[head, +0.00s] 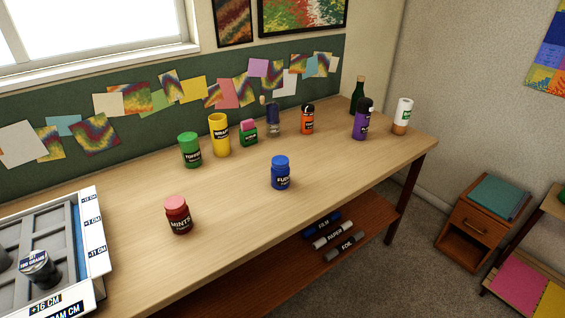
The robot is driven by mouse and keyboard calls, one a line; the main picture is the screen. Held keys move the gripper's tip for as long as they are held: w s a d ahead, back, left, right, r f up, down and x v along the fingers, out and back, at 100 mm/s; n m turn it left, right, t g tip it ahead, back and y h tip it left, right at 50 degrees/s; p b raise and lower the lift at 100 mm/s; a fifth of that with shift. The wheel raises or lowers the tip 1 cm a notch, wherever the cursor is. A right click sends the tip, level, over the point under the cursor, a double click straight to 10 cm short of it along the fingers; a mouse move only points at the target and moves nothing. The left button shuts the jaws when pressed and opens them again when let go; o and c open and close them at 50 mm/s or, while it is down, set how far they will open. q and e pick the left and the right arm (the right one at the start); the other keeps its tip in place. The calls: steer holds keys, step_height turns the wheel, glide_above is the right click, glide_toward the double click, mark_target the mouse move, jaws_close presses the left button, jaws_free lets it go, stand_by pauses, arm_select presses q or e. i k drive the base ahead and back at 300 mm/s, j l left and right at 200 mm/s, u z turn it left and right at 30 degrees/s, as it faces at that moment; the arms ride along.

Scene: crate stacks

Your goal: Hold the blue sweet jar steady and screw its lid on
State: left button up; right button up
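The blue sweet jar (281,178) stands upright near the middle of the wooden table, towards its front edge. It has a dark label with white lettering. A blue lid (280,160) sits on top of it; I cannot tell from here how tightly it is seated. Neither of my grippers shows in the head view, and nothing touches the jar.
A red jar (178,216) stands to the left on the table (330,190). Behind are a green jar (190,150), a yellow container (219,136) and several bottles. A grey tray (96,240) fills the left end. Table around the blue jar is clear.

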mark_target(280, 178)
steer(key=i+l, duration=0.15)
steer(key=l, duration=0.15)
steer(key=i+l, duration=0.1)
steer(key=l, duration=0.25)
steer(key=i+l, duration=0.15)
steer(key=l, duration=0.15)
steer(key=i+l, duration=0.1)
steer(key=l, duration=0.2)
steer(key=k+l, duration=0.1)
steer(key=l, duration=0.55)
steer(key=k+l, duration=0.2)
steer(key=l, duration=0.15)
steer(key=k+l, duration=0.25)
steer(key=l+u, duration=0.05)
steer(key=l, duration=0.05)
